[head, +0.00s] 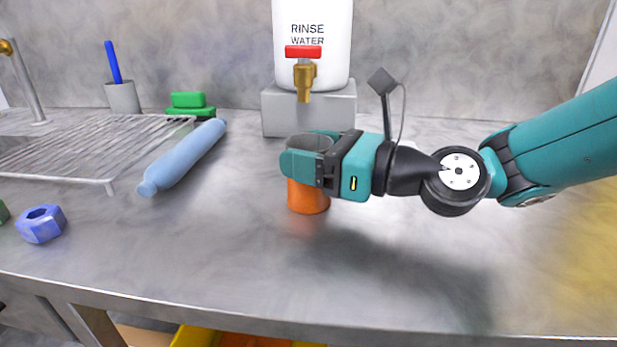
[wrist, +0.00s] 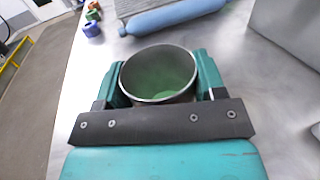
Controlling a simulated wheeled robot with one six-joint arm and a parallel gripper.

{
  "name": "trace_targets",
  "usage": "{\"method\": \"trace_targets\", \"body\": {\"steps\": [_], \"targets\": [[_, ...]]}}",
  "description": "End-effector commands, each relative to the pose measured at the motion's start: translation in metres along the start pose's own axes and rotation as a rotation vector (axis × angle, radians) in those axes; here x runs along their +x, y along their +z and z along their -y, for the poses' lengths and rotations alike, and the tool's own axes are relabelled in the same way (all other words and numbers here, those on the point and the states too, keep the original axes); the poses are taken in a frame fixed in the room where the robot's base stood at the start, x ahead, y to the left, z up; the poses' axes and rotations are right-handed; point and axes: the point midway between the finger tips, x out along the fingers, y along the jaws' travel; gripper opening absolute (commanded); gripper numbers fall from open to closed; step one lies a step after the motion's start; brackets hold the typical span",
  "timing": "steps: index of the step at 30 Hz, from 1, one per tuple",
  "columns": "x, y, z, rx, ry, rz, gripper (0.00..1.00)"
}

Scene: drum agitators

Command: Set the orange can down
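The orange can (head: 308,197) is upright between the fingers of my gripper (head: 306,162), over the middle of the metal counter (head: 230,250). Its lower part is orange, and its open grey rim shows above the fingers. In the wrist view the can (wrist: 158,97) is seen from above, open-topped with a greenish inside. The teal fingers of my gripper (wrist: 160,80) lie against it on both sides, shut on it. The fingers hide the can's middle. I cannot tell for sure whether its base touches the counter.
A white rinse water tank (head: 312,45) on a grey block (head: 275,112) stands behind the can. A blue roller (head: 183,158), a wire rack (head: 85,145), green blocks (head: 188,104) and a blue nut (head: 41,224) lie to the left. The counter in front is clear.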

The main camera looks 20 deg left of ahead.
Motion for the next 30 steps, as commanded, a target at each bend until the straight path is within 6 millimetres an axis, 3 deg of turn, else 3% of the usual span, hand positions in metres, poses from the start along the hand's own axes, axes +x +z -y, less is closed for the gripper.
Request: {"method": "trace_targets", "body": {"steps": [1,3,5,17,30], "targets": [[0.0,0.0,0.0,0.0,0.0,0.0,0.5],[0.0,0.0,0.0,0.0,0.001,0.0,0.39],[0.0,0.0,0.0,0.0,0.001,0.0,0.35],[0.001,0.005,-0.001,-0.002,0.002,0.001,0.35],[0.001,0.046,-0.001,-0.004,0.003,0.002,0.35]]}}
